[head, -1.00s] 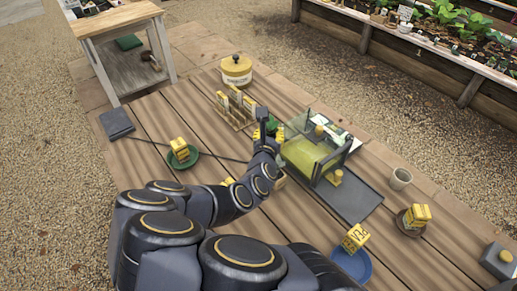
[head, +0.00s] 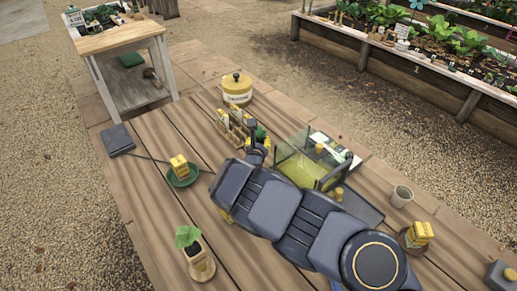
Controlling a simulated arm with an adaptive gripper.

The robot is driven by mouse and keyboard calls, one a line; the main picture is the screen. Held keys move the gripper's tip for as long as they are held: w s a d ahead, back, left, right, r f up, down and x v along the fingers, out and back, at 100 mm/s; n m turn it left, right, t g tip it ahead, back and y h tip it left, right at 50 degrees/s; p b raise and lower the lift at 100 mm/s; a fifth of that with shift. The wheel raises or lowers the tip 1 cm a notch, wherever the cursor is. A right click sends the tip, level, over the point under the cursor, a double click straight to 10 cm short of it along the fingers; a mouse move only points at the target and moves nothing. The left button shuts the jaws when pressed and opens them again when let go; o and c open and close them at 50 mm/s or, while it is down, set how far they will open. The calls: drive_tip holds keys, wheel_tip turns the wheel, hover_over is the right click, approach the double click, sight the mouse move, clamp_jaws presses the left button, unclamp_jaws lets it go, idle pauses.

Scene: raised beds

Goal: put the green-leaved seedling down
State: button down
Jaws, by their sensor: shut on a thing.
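My gripper (head: 258,143), with yellow fingertips, is at the middle of the wooden table, just right of the rack of upright packets. It is shut on a green-leaved seedling (head: 262,132); only a little green shows past the fingers, and my wrist hides the rest. I cannot tell whether its base touches the table.
The packet rack (head: 234,124) and a clear-sided case (head: 300,158) flank my gripper closely. A yellow lidded tin (head: 237,88) stands behind. A green saucer (head: 183,181) bears a yellow block.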

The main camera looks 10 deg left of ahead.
drive_tip(key=shift+w+a+f, duration=0.1)
drive_tip(key=shift+w+f, duration=0.3)
drive_tip(key=shift+f, duration=0.6)
drive_tip(key=shift+w+a+f, duration=0.1)
drive_tip(key=shift+w+f, duration=0.35)
drive_tip(key=shift+f, duration=0.6)
drive_tip(key=shift+w+a+f, duration=0.1)
drive_tip(key=shift+w+f, duration=0.3)
drive_tip(key=shift+f, duration=0.6)
drive_tip(key=shift+f, duration=0.1)
drive_tip(key=c, duration=1.1)
unclamp_jaws()
drive_tip(key=shift+s+r, duration=0.2)
drive_tip(key=shift+r, duration=0.05)
drive_tip(key=v, duration=1.1)
drive_tip(key=shift+s, duration=0.3)
